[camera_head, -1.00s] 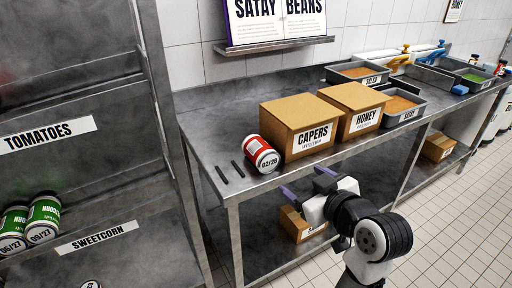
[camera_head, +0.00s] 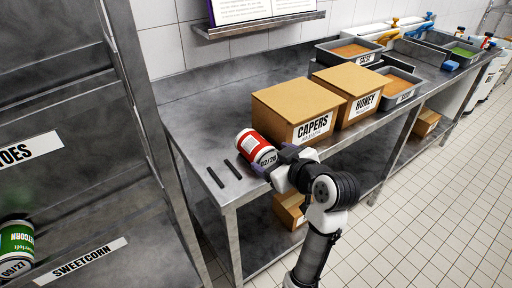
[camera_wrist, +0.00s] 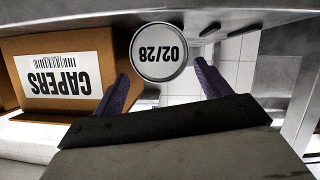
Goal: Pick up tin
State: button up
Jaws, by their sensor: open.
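A red and white tin (camera_head: 255,146) lies on its side on the steel counter, its end marked 02/28 facing the front edge. In the wrist view the tin's end (camera_wrist: 159,52) shows beyond and between the two purple fingers. My gripper (camera_head: 278,160) is at the counter's front edge, right at the tin; in the wrist view my gripper (camera_wrist: 160,80) is open with the fingers on either side of the tin's near end. I cannot tell whether a finger touches it.
The CAPERS box (camera_head: 292,110) stands close to the right of the tin, with the HONEY box (camera_head: 348,90) beyond it. Two dark bars (camera_head: 233,169) lie to the left. A steel shelf (camera_head: 75,130) stands at the left. The counter (camera_head: 190,130) behind the bars is clear.

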aim_at(260, 152)
jog(key=p+x, duration=0.2)
jog(key=x, duration=0.4)
jog(key=shift+a, duration=0.25)
jog(key=shift+c, duration=0.4)
jog(key=c, duration=1)
